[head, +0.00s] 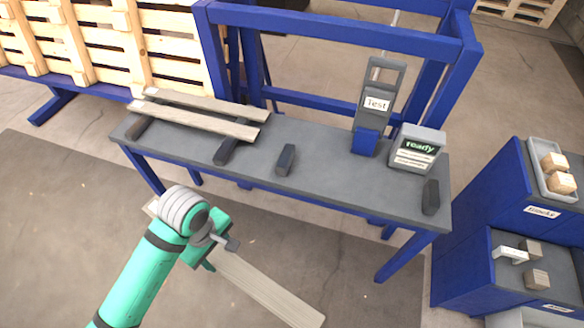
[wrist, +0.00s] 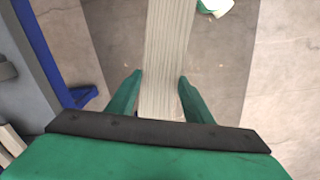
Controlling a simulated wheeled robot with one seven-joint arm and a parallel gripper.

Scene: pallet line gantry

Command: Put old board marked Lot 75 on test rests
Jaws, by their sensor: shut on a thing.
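My gripper (wrist: 160,85) is shut on a grey weathered board (wrist: 167,45), with one green finger on each side of it. In the head view the board (head: 268,288) is held in front of the table, lower than its top, slanting down to the right. No lot mark is readable on it. The test rests appear to be two dark blocks on the table's right half, one near the middle (head: 286,159) and one near the right end (head: 431,197). Nothing lies on them. The test stand (head: 376,103), labelled "Test", rises behind, between them.
Two more boards (head: 190,118) lie on dark supports at the table's (head: 330,182) left end. A display box (head: 417,148) reading "ready" stands at the right rear. A blue frame (head: 340,38) rises behind. Blue cabinets with a tray of blocks (head: 541,170) stand at right.

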